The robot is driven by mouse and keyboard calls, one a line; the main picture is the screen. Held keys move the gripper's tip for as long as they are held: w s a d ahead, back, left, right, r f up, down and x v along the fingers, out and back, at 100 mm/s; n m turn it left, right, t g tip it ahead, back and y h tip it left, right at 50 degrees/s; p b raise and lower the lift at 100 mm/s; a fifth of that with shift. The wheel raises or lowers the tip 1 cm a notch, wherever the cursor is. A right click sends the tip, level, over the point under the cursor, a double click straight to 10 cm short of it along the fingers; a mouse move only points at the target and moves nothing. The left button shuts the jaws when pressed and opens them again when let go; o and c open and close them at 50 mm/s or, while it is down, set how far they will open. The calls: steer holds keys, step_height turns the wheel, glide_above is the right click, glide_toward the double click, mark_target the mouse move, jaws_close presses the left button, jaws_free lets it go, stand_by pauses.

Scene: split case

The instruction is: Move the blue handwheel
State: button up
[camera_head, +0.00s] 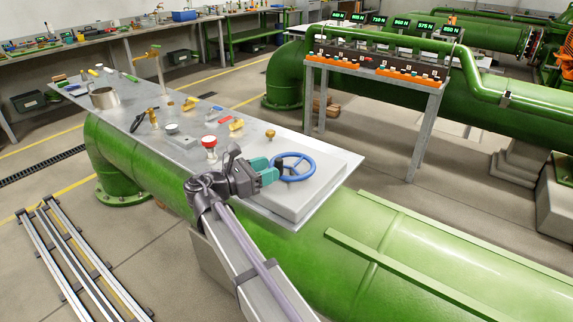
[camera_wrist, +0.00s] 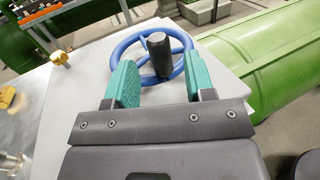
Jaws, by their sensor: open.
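The blue handwheel (camera_head: 293,167) sits on a raised grey plate (camera_head: 313,189) at the near right end of the metal bench top. In the wrist view the blue handwheel (camera_wrist: 128,45) is a ring with spokes, and a dark upright cylinder (camera_wrist: 159,54) stands in front of part of it. My gripper (camera_head: 271,167) is at the wheel's left side in the head view. In the wrist view my gripper (camera_wrist: 158,82) has its two teal fingers spread apart, with the wheel and the cylinder showing between and beyond them. I cannot tell whether a finger touches the rim.
A red-topped knob (camera_head: 209,142) and a yellow fitting (camera_head: 236,124) stand left of my gripper. A silver pot (camera_head: 104,97) and several small parts are farther along the bench. A table with orange trays (camera_head: 378,70) stands behind. A large green pipe (camera_head: 400,265) runs beneath the bench.

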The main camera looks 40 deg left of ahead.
steer(key=x, duration=0.5)
steer(key=shift+w+d, duration=0.15)
steer(key=shift+w, duration=0.2)
steer(key=shift+c, duration=0.2)
jaws_close()
